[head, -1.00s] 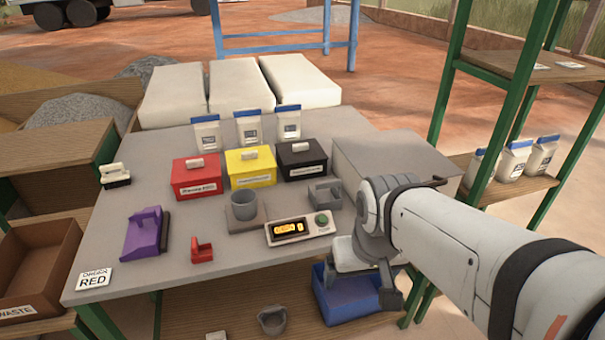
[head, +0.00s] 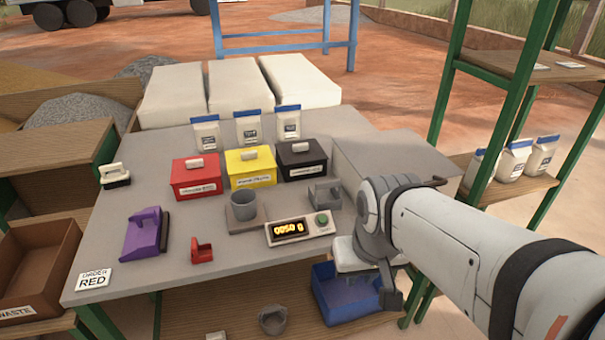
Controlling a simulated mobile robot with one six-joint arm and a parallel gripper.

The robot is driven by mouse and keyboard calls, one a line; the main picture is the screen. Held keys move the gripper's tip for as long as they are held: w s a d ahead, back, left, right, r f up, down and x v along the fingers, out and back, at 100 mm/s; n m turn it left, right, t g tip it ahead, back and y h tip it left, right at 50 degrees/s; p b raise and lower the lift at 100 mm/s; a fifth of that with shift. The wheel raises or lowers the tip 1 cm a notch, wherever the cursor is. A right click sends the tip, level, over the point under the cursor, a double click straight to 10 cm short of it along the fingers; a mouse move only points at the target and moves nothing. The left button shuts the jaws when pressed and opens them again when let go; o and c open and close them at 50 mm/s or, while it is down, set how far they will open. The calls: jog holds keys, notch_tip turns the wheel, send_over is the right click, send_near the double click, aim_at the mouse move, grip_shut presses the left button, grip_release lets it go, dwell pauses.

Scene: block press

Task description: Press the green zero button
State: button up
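The green zero button (head: 322,219) is at the right end of a pale scale unit (head: 272,233) on the grey table. The unit's lit display (head: 290,229) seems to read "0050 g". A grey cup (head: 244,204) stands on the scale's plate (head: 262,219) behind the unit. My gripper (head: 376,285) is to the right of and nearer than the button, past the table's front edge and over the blue bin in the picture. It is apart from the button. Its fingers are partly hidden, so their opening is unclear.
Red (head: 196,178), yellow (head: 250,169) and black (head: 302,161) lidded boxes stand behind the scale. A grey scoop (head: 325,194) lies beyond the button. A red scoop (head: 202,250) and purple tool (head: 142,234) are left. A blue bin (head: 340,313) is below the front edge.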

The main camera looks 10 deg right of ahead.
grip_shut()
dwell(0.7)
